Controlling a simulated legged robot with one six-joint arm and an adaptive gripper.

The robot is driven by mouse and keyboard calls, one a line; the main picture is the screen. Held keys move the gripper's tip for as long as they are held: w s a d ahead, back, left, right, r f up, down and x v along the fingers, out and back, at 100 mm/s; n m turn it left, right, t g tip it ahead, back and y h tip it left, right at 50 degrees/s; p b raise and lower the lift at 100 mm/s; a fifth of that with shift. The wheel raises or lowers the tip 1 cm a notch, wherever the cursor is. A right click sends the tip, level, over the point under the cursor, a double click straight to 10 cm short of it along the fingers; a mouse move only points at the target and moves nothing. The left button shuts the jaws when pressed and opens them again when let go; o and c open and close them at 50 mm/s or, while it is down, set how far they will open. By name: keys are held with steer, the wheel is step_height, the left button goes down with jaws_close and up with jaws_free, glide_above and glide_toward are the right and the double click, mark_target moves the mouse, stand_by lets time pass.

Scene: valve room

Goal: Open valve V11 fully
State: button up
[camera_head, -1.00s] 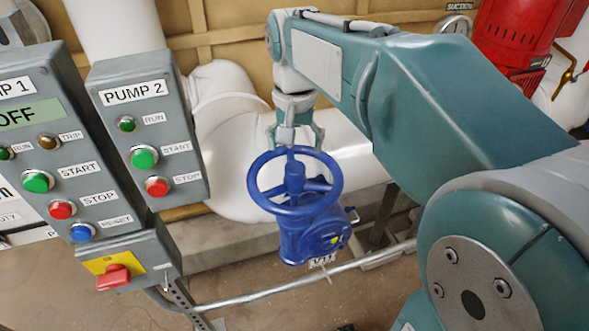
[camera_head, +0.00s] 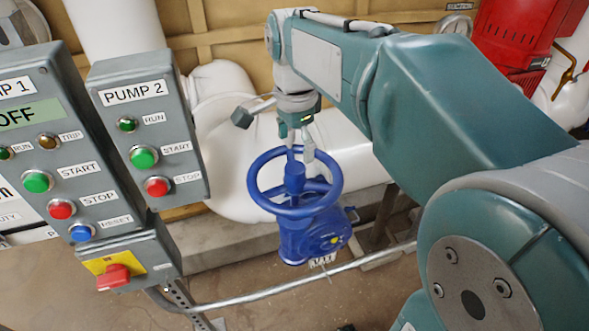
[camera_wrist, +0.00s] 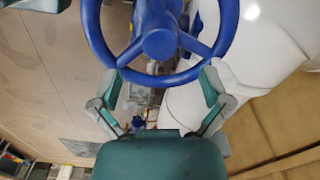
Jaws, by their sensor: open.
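The blue handwheel (camera_head: 258,192) of the valve sits on a blue valve body (camera_head: 300,240) beside a white pipe. A small tag (camera_head: 322,260) under the body seems to read V11. My gripper (camera_head: 300,153) hangs above the far part of the wheel rim, pointing down. In the wrist view, my gripper's (camera_wrist: 162,82) fingers are spread apart. The handwheel rim (camera_wrist: 100,45) crosses near the gap between the fingertips, with the hub (camera_wrist: 160,43) beyond. I cannot tell whether a finger touches the rim.
Pump control boxes (camera_head: 145,150) stand close at the left, with a red switch (camera_head: 113,277) below. A thin metal pipe (camera_head: 270,292) runs low in front of the valve. White pipes (camera_head: 230,130) lie behind it. Red equipment (camera_head: 515,40) stands at the back right.

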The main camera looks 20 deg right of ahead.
mark_target(295, 167)
steer(key=shift+m, duration=0.6)
steer(key=shift+f, duration=3.25)
steer(key=c, duration=1.3)
